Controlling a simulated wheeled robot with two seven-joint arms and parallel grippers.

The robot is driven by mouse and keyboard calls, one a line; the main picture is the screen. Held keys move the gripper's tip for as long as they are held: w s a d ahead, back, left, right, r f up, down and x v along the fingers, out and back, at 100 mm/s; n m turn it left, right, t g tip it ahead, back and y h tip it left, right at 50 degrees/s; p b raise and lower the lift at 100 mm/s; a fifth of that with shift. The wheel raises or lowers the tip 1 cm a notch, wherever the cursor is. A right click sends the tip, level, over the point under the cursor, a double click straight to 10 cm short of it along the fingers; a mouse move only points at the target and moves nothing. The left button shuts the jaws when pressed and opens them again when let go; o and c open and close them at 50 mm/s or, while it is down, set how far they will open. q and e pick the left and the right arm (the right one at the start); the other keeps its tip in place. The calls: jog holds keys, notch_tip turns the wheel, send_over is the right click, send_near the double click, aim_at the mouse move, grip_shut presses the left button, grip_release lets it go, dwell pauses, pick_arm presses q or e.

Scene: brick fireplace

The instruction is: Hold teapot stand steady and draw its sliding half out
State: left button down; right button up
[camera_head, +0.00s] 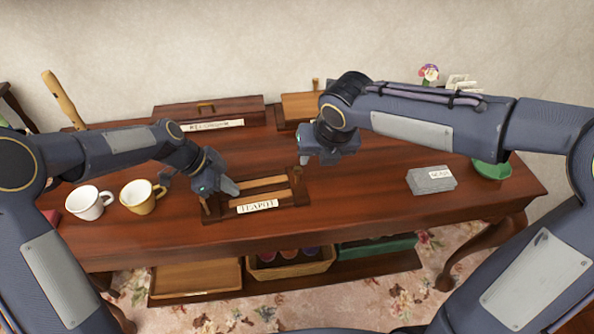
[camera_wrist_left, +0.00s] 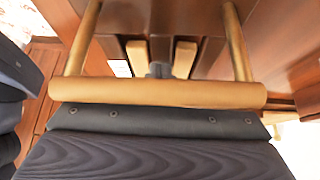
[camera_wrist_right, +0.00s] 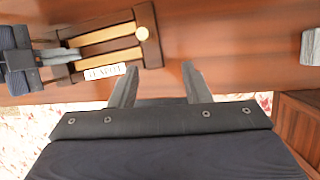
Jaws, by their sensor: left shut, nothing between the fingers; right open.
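The teapot stand (camera_head: 275,194), dark wood with pale slats and a TEAPOT label (camera_head: 257,206), lies flat on the table. My left gripper (camera_head: 232,187) is shut and empty over the stand's left part, pointing right. In the left wrist view a brass-coloured bar (camera_wrist_left: 160,93) on two posts crosses close in front, mostly hiding the fingers. My right gripper (camera_wrist_right: 160,68) is open and empty near the stand's right end, apart from it. I cannot tell whether the left fingers touch the stand.
Two mugs, white (camera_head: 88,202) and yellow (camera_head: 141,196), stand left of the stand. A wooden box (camera_head: 208,112) sits behind. A grey stack (camera_head: 431,180) and green dish (camera_head: 491,170) are at right. The table is clear between the stand and grey stack.

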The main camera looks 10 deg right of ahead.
aim_at(299, 169)
jog(key=w+a+f+n, duration=0.1)
jog(key=w+f, duration=0.1)
jog(key=f, duration=0.2)
jog(key=w+a+f+n, duration=0.1)
jog(key=w+f, duration=0.1)
jog(key=f, duration=0.2)
jog(key=w+a+f+n, duration=0.1)
jog(key=w+f, duration=0.1)
jog(key=f, duration=0.2)
jog(key=shift+w+a+n, duration=0.3)
jog(key=shift+w+n, duration=0.05)
jog(key=shift+n, duration=0.05)
grip_shut()
